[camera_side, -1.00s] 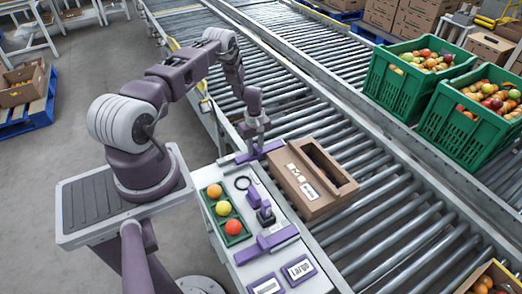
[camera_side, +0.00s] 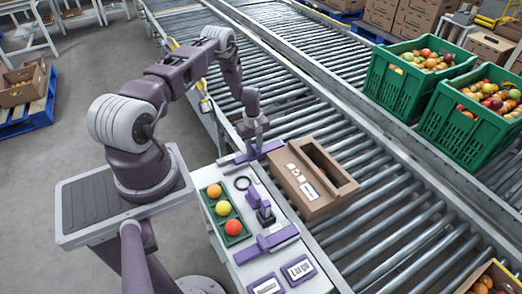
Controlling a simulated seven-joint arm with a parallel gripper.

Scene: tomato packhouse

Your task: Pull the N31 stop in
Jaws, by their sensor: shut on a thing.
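A purple sliding stop (camera_side: 271,147) lies across the near edge of the roller conveyor, at the far end of the white bench. My gripper (camera_side: 252,149) points down at it and is shut on it, around its middle. A second purple stop (camera_side: 268,244) lies across the near end of the bench. No N31 marking is readable on either stop. A brown carton (camera_side: 312,199) with an opening in its top sits on the rollers, just right of the held stop; I cannot tell whether they touch.
Green crates (camera_side: 404,85) of tomatoes stand at the right. Rollers beyond the carton are clear.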

